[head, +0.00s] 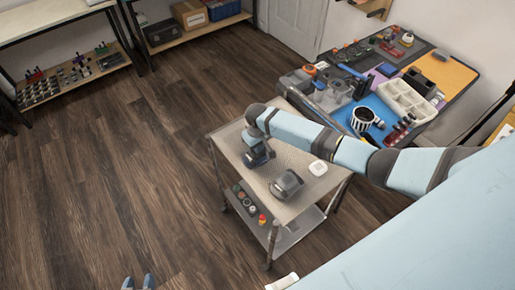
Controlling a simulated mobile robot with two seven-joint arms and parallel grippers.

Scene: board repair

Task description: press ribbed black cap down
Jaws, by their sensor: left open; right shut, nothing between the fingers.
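No ribbed black cap can be told for sure at this size. A round thing with black and white stripes (365,117) stands on the blue mat of the workbench. Small dark round items (242,194) sit on the lower shelf of the cart. My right gripper (260,160) is shut and empty over the left part of the cart top, its fingers hard to make out. My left gripper (138,284) shows only as two separated fingertips at the bottom edge, open and empty, far from the cart and bench.
The cart (297,118) carries a grey device (287,184) and a small white box (317,168). The workbench (459,91) at the upper right is crowded with tools, a compartment tray (406,102) and parts. Shelves stand along the back. The wooden floor at left is clear.

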